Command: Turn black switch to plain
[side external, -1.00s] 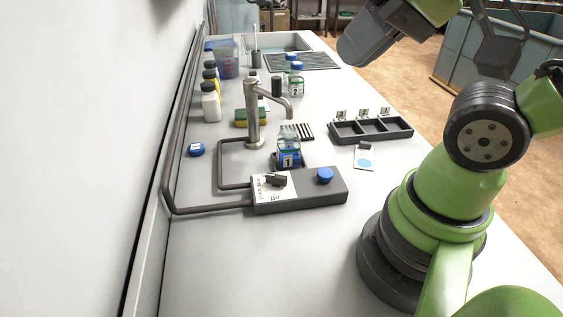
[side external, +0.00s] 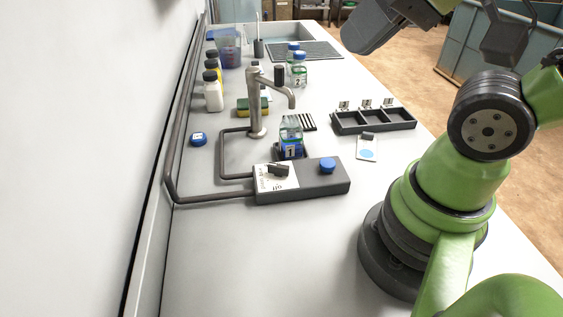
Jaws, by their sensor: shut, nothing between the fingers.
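The black switch (side external: 278,169) is a small dark lever on the white labelled plate at the left of the grey manifold block (side external: 312,188). It lies nearly level across the picture. The print on the plate (side external: 268,183) is too small to read, so I cannot tell which mark the lever points to. A blue round knob (side external: 327,165) sits on the block's right part. My gripper (side external: 354,44) is the dark grey end at the top edge, high above the bench and well away from the switch. It is shut and empty; its fingertips are hard to make out.
A bottle marked 1 (side external: 291,147) stands directly behind the block, near the metal tap (side external: 256,105). Dark pipes (side external: 215,197) run from the block's left. A three-part tray (side external: 374,121) and a blue-dot card (side external: 367,148) lie right. The bench in front is clear.

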